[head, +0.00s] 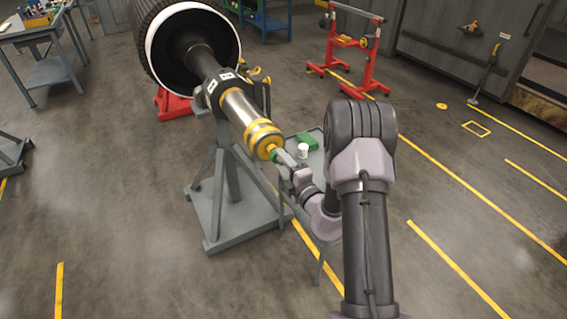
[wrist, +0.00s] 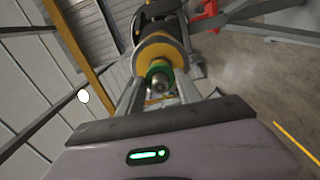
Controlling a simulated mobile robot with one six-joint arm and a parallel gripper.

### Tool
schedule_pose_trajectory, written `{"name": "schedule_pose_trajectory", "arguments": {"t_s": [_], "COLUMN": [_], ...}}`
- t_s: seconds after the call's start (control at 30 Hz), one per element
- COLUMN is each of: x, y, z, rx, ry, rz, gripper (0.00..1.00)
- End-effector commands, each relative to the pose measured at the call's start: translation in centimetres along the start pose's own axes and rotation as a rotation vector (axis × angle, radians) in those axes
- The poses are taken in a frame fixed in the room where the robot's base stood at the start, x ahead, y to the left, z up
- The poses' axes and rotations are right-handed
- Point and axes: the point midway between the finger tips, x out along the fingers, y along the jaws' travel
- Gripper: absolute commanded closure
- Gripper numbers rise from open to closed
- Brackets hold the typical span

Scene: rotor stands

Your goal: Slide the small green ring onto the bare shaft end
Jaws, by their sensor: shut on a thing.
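The shaft (head: 240,108) is steel with yellow bands and points toward me from its grey stand (head: 232,205). Its narrow yellow end section (head: 267,147) faces my gripper. My gripper (head: 279,158) is shut on the small green ring (head: 274,154) at the tip of the shaft. In the wrist view the green ring (wrist: 158,70) sits between the two fingers, in front of the yellow collar (wrist: 160,50). A round metal shaft end (wrist: 160,84) shows in the ring's opening, so the ring appears to be around the tip. The fingers hide part of its sides.
A small grey table (head: 318,160) beside the shaft holds a green block (head: 307,141) and a white cylinder (head: 303,150). A red stand (head: 348,45) is at the back right. A large dark drum (head: 195,40) is at the shaft's far end. Floor at right is open.

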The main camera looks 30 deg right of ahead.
Motion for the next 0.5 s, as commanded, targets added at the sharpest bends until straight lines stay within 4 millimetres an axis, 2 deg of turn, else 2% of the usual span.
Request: {"name": "schedule_pose_trajectory", "arguments": {"t_s": [0.5], "x": [1.3], "y": [0.0], "z": [0.0], "rx": [0.0], "ry": [-0.001], "rz": [0.0], "gripper": [0.94]}}
